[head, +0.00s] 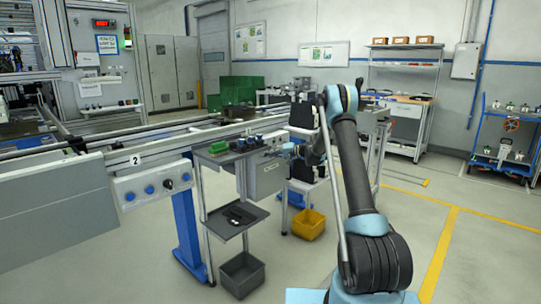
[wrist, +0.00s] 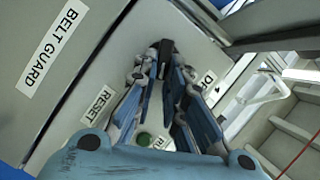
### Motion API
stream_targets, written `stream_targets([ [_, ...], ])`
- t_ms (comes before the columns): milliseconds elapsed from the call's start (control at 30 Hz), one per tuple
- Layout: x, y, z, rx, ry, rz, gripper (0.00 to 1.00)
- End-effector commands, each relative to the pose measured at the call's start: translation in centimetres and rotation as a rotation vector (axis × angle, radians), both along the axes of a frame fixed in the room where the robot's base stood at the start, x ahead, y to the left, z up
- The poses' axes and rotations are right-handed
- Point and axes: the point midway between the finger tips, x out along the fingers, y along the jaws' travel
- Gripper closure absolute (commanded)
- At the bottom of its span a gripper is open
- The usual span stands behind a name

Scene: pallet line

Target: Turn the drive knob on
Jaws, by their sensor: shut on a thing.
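In the wrist view a pale control panel (wrist: 112,68) fills the middle. My gripper (wrist: 165,74) reaches across it, its two blue-lined fingers closed in on a dark knob (wrist: 166,48), of which only the black end shows. A label starting with "D" (wrist: 208,78) sits to the right, partly hidden by the finger. Most of the knob's face and its pointer are hidden, so its setting cannot be read. In the head view my gripper (head: 293,149) is at the grey control box (head: 268,177); the knob is hidden there.
In the wrist view a RESET label (wrist: 96,106) and a green button (wrist: 143,140) lie by the fingers, with the BELT GUARD cover (wrist: 38,70) at left. In the head view a shelf with small items (head: 238,148) and a yellow bin (head: 308,224) are close by.

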Motion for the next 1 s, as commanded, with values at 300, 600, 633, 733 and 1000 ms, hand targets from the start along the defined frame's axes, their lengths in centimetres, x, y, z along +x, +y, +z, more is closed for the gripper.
stream_targets([
  [300, 0.4, -0.2, -0.7, 0.163, 0.208, -0.004, 1.0],
  [600, 0.4, -0.3, -1.1, 0.258, 0.331, -0.004, 1.0],
  [633, 0.4, -0.3, -1.2, 0.263, 0.338, -0.004, 1.0],
  [733, 0.4, -0.3, -1.2, 0.278, 0.357, -0.005, 1.0],
  [1000, 0.3, -0.3, -1.3, 0.292, 0.376, -0.005, 1.0],
])
